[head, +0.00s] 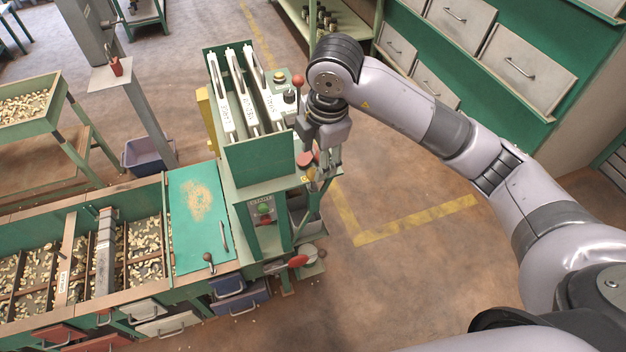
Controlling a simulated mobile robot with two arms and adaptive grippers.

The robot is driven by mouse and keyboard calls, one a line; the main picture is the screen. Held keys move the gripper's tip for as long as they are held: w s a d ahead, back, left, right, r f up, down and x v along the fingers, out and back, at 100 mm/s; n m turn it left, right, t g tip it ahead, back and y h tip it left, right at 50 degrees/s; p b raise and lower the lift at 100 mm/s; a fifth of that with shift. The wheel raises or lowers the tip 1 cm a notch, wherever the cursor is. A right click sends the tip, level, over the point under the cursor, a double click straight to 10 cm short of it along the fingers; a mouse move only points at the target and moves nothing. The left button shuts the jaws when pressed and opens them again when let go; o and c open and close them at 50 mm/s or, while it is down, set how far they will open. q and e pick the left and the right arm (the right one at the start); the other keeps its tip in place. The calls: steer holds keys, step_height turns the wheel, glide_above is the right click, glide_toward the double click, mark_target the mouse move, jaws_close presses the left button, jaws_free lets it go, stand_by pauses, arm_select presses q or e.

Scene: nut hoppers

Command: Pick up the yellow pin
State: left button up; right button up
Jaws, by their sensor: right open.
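My right gripper (322,167) hangs fingers-down at the right side of the green machine stand (258,160). It is open. A small yellow piece (308,178), which may be the yellow pin, shows just left of the fingertips at the edge of the stand. My left gripper is not in view.
White upright plates (245,100) stand in the green box left of my wrist. A red-topped knob (298,81) stands behind it. Nut hoppers (140,250) fill the lower left. A green drawer cabinet (480,45) is at the upper right. The floor right of the stand is clear.

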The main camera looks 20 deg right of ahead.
mark_target(314, 170)
steer(key=f, duration=0.3)
steer(key=shift+w, duration=0.25)
steer(key=shift+w+a+f+p, duration=0.1)
steer(key=shift+w+f+p, duration=0.2)
steer(key=shift+f, duration=0.6)
steer(key=shift+w+d+f+p, duration=0.1)
steer(key=shift+w+f+p, duration=0.15)
steer(key=shift+f, duration=0.65)
steer(key=shift+w+a+f+p, duration=0.1)
steer(key=shift+w+f+p, duration=0.15)
steer(key=shift+f, duration=0.65)
steer(key=shift+c, duration=0.4)
steer(key=shift+r, duration=0.1)
jaws_close()
